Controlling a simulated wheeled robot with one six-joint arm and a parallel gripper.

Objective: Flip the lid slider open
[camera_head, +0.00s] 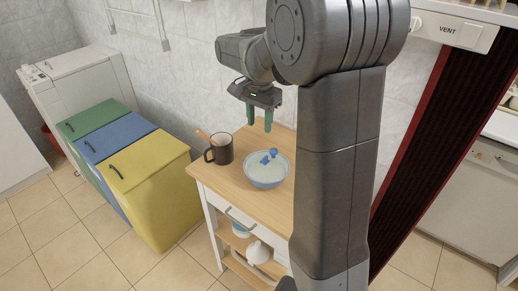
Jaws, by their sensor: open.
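A white and pale-blue round bowl (267,183) stands on the wooden top of a small white cart (222,180). A small bright-blue piece (265,160) sits at the bowl's upper side. I cannot tell whether it is a slider on a lid or something lying in the bowl. My gripper (260,130) points down with its two green fingers apart and nothing between them. It shows above the cart's back edge, apart from the bowl. No other lid slider can be made out.
A dark mug (220,149) with an orange-brown stick stands left of the bowl. Green, blue and yellow (150,170) bins stand left of the cart. The tiled wall is behind. My arm hides the cart's right side.

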